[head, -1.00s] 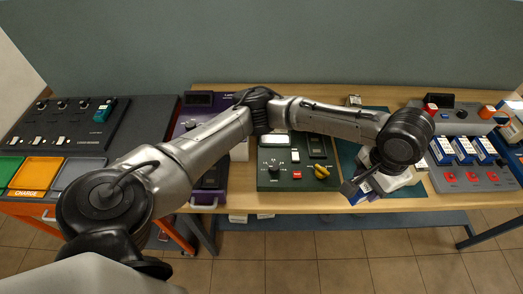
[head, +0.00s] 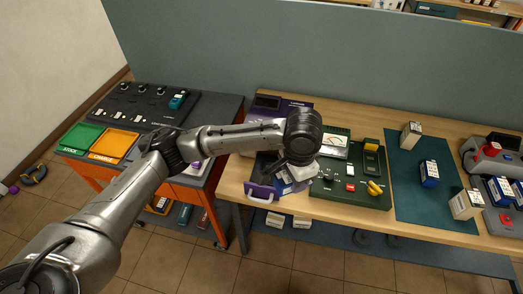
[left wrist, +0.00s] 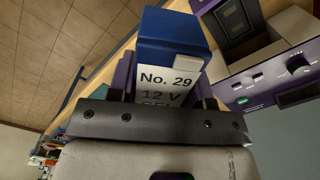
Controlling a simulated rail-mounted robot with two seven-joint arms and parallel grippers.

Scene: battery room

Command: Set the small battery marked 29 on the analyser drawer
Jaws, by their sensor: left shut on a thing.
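The battery marked No. 29 (left wrist: 172,78) is blue and white, and its label reads clearly in the left wrist view. My left gripper (left wrist: 165,92) is shut on it, a finger on each side. In the head view the gripper (head: 292,178) and the battery (head: 283,181) are over or just beside the purple analyser drawer (head: 262,191) with its pale handle. I cannot tell whether the battery touches the drawer. My arm hides part of the purple analyser (head: 268,102). My right gripper is not in view.
A green tester (head: 325,188) with yellow clips stands right of the drawer. A teal mat (head: 405,200) holds white and blue batteries. A red-and-grey unit (head: 490,160) is at far right. Green (head: 82,137) and orange (head: 113,146) trays and a black charger panel are at left.

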